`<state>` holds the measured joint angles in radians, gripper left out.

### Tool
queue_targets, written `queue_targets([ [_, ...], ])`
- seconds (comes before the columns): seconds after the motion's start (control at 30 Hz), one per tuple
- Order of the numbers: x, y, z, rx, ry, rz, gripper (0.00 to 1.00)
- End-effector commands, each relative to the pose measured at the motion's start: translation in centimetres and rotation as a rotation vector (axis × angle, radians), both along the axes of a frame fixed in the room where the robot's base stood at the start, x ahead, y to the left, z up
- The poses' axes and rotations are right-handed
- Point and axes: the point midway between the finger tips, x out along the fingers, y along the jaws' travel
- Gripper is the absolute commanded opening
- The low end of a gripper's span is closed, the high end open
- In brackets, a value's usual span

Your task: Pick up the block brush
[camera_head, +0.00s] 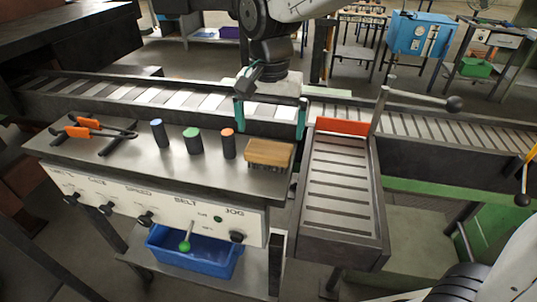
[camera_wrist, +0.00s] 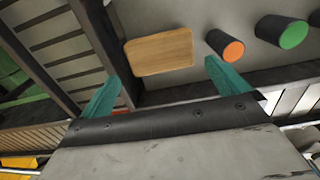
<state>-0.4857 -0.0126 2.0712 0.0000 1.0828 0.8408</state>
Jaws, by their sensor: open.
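The block brush (camera_head: 269,153) has a tan wooden back and dark bristles. It lies bristles down at the right end of the steel panel top, and its wooden back also shows in the wrist view (camera_wrist: 159,52). My gripper (camera_head: 270,131) has two teal fingers set wide apart. It is open and empty, above and behind the brush in the head view. In the wrist view my gripper (camera_wrist: 165,85) has the brush beyond its fingertips, roughly between them and apart from both.
Orange-topped (camera_head: 228,143), green-topped (camera_head: 193,140) and blue-topped (camera_head: 159,133) cylinders stand left of the brush. Orange-handled tongs (camera_head: 95,127) lie further left. A slatted chute (camera_head: 340,185) with a lever (camera_head: 420,98) is to the right. A conveyor (camera_head: 170,97) runs behind. A blue bin (camera_head: 195,252) sits below.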

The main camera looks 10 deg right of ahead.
Motion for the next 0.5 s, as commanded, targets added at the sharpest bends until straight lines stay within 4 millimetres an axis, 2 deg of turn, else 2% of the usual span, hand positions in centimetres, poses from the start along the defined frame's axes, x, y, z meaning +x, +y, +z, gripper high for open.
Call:
queue_targets([
  [0.33,-0.4,0.3,-4.8,-0.002,0.004,0.0,1.0],
  [0.5,-0.3,0.3,-6.3,-0.001,0.001,0.0,1.0],
])
